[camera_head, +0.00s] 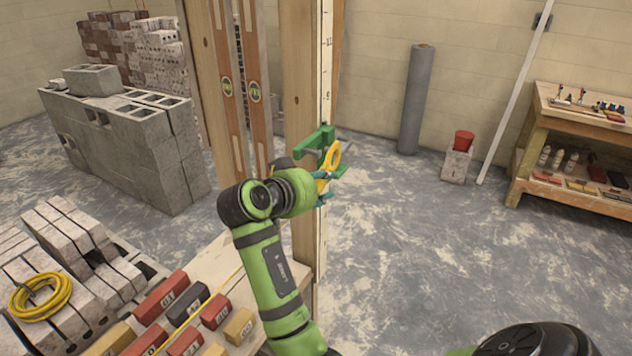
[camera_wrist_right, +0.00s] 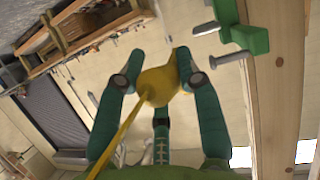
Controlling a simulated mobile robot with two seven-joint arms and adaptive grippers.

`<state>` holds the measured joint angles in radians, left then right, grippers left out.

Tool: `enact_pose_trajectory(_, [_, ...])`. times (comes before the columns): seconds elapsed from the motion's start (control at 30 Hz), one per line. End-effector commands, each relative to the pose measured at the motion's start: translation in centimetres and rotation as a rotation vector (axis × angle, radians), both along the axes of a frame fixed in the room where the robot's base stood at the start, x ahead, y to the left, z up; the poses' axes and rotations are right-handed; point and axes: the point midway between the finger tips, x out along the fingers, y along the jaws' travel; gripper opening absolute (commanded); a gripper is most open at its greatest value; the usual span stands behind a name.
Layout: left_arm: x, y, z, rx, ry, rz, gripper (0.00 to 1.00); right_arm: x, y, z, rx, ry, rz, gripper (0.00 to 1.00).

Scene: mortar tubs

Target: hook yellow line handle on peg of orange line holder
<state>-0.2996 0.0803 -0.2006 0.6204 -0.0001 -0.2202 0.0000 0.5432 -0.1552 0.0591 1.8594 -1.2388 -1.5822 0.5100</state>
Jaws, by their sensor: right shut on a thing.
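My right gripper (camera_head: 324,180) is shut on the yellow line handle (camera_head: 333,157) beside the wooden post. In the right wrist view the gripper (camera_wrist_right: 160,78) has the handle (camera_wrist_right: 158,86) between its fingertips, with a yellow line (camera_wrist_right: 118,140) running from it to lower left. The line holder (camera_head: 316,139) on the post looks green, not orange; it also shows in the right wrist view (camera_wrist_right: 248,35). A grey peg (camera_wrist_right: 207,28) sticks out from it toward the handle. The handle is close to the peg; I cannot tell whether they touch. My left gripper is not in view.
The wooden post (camera_head: 299,80) stands upright with spirit levels (camera_head: 256,90) on a neighbouring one. Bricks (camera_head: 214,311) and a yellow coil (camera_head: 40,297) lie at lower left. A wooden shelf (camera_head: 570,125) stands at right.

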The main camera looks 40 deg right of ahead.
Motion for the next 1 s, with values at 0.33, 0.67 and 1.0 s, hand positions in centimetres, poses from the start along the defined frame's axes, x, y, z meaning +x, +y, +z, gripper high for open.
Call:
enact_pose_trajectory(0.33, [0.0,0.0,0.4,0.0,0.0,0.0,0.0,-1.3,-0.5,0.1,-0.001,0.0,0.0,0.02])
enact_pose_trajectory(0.67, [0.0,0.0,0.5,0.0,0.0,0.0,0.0,-2.0,-0.8,0.1,-0.002,-0.001,0.0,0.02])
enact_pose_trajectory(1.0, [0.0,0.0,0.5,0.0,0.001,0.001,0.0,-2.0,-0.8,0.1,-0.002,-0.001,0.0,0.02])
